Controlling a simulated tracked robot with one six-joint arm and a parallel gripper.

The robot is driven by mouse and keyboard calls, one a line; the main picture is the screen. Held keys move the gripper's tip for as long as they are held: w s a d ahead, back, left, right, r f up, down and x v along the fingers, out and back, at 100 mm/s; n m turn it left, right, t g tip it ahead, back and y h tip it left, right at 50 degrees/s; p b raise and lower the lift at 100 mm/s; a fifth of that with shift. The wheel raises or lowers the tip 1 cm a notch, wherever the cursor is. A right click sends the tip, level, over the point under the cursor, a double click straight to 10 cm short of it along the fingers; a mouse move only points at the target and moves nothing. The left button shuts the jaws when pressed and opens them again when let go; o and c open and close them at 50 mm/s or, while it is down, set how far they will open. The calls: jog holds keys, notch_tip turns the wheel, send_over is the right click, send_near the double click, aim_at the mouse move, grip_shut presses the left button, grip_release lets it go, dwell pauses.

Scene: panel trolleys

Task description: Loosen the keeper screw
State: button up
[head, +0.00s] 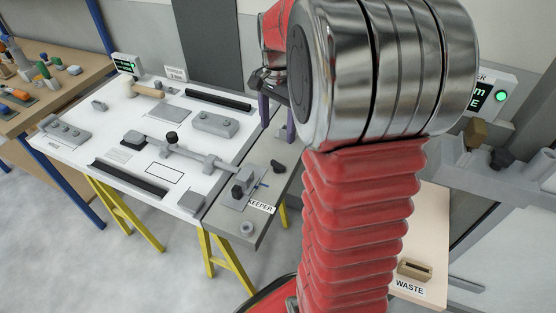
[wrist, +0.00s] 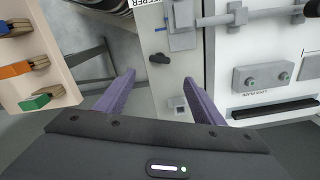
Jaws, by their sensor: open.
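The grey keeper block (head: 243,178) sits on the grey strip at the right end of the white panel, by the KEEPER label (head: 261,207). It shows at the top of the wrist view (wrist: 182,38). A small dark knob (head: 277,166) stands on the strip apart from the block, and in the wrist view (wrist: 160,58) it appears just beyond my fingertips. I cannot tell whether this knob is the keeper screw. My gripper (wrist: 158,77) is open with nothing between its purple fingers. In the head view, my gripper (head: 276,117) is partly hidden by my arm.
The white panel (head: 200,160) on yellow trestles carries bars, a rod and grey blocks. A wooden bench (head: 40,95) with coloured-handled pieces stands at far left. A WASTE label (head: 409,287) and a slotted box (head: 414,269) are at lower right. My arm covers the middle of the head view.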

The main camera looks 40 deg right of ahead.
aim_at(277, 163)
jog(key=shift+f, duration=0.15)
notch_tip(277, 163, down, 14)
jog(key=shift+r, duration=0.2)
dwell(0.4)
jog(key=shift+c, duration=0.2)
jog(key=c, duration=1)
jog(key=shift+n, duration=1.2)
jog(key=shift+r, duration=0.1)
jog(key=shift+w, duration=0.1)
